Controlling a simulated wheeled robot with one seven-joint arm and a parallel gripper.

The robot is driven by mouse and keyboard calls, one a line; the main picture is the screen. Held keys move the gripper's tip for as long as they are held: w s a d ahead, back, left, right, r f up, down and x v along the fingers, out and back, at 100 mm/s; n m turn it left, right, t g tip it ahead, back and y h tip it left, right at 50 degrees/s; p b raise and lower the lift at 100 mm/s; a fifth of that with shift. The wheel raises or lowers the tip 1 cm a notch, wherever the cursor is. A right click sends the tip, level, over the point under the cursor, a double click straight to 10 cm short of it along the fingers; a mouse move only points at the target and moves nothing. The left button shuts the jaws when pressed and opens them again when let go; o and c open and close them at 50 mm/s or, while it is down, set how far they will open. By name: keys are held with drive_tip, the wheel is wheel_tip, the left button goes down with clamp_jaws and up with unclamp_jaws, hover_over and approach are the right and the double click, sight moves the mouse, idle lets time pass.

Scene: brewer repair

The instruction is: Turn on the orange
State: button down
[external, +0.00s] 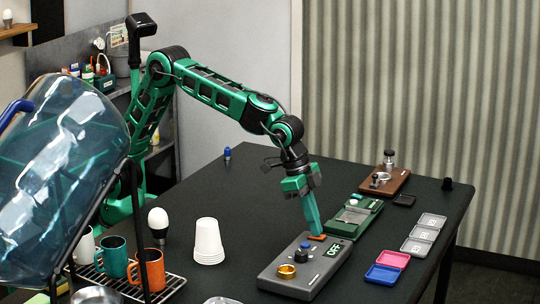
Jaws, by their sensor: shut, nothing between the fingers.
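A grey device (275,284) lies on the dark table.
A green device (370,222) and a brown board (398,184) stand behind the grey one. Pink (393,259), blue (384,274) and grey trays (416,247) lie to the right. White cups (207,240), a bulb (158,222), an orange mug (150,268) and a large bottle (65,170) are left.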

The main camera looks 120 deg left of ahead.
drive_tip(key=shift+r, duration=0.1)
drive_tip(key=shift+r, duration=0.3)
drive_tip(key=v, duration=1.3)
drive_tip(key=shift+w, duration=0.25)
drive_tip(key=shift+r, duration=0.1)
drive_tip(key=shift+w+r+g, duration=0.2)
drive_tip(key=shift+w+g, duration=0.4)
drive_tip(key=shift+w, duration=0.45)
drive_tip(key=shift+w+r+g, duration=0.15)
drive_tip(key=shift+w+g, duration=0.45)
drive_tip(key=shift+w, duration=0.45)
drive_tip(key=shift+f, duration=0.1)
drive_tip(key=f, duration=0.4)
drive_tip(key=w+f, duration=0.1)
drive_tip(key=f, duration=0.8)
drive_tip(key=shift+w+f, duration=0.35)
